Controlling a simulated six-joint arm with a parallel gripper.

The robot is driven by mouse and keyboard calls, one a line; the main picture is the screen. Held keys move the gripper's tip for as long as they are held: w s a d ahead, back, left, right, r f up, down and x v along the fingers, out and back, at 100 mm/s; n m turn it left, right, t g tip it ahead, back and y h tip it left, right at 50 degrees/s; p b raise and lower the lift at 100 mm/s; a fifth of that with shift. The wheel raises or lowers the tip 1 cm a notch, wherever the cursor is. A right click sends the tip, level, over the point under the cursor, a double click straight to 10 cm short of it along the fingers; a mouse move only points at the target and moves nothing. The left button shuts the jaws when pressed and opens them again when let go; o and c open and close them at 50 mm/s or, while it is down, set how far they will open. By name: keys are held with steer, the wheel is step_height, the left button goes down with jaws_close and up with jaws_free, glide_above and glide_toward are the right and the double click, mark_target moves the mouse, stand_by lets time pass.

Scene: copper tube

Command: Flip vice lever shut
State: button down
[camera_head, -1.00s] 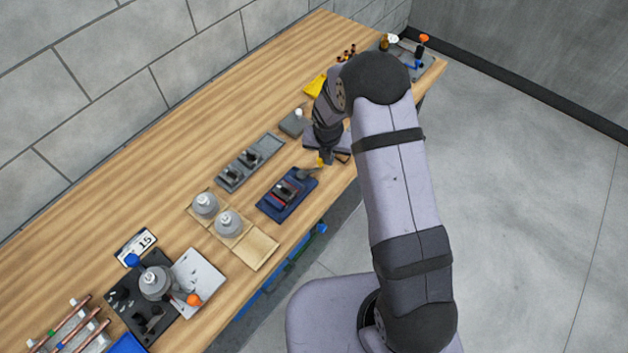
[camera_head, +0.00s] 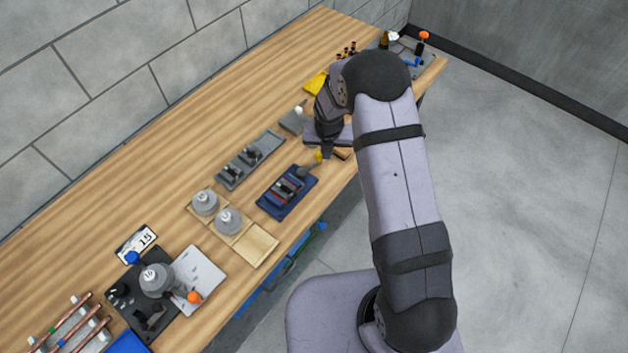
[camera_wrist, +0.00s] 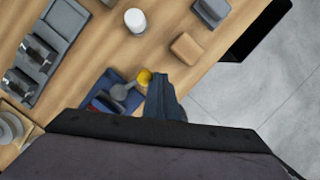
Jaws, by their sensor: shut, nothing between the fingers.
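The vice (camera_head: 284,194) is a dark blue base with red and grey parts, near the front edge of the bench. Its grey lever (camera_head: 304,171) ends in a yellow knob (camera_head: 318,157) and leans out toward my gripper. In the wrist view the vice (camera_wrist: 97,88) is partly hidden by my wrist, and the yellow knob (camera_wrist: 144,76) shows clear. My gripper (camera_wrist: 160,80) is shut and empty, just right of the knob; I cannot tell whether they touch. In the head view my gripper (camera_head: 328,155) is small and beside the knob.
A grey fixture (camera_head: 250,158) with black clamps lies left of the vice. Grey weights (camera_head: 228,221) stand on wooden pads nearby. A white cylinder (camera_wrist: 135,20) and a brown block (camera_wrist: 187,48) are close to my gripper. The bench edge is close on the right.

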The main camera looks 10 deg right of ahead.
steer(key=shift+s+d, duration=0.5)
steer(key=shift+d, duration=0.1)
steer(key=shift+s+d, duration=0.95)
steer(key=shift+s, duration=0.05)
steer(key=d+b+v, duration=0.2)
steer(key=b+v, duration=0.1)
steer(key=v, duration=0.6)
steer(key=shift+w+r+b, duration=0.3)
steer(key=shift+w+r, duration=0.05)
steer(key=shift+r, duration=0.15)
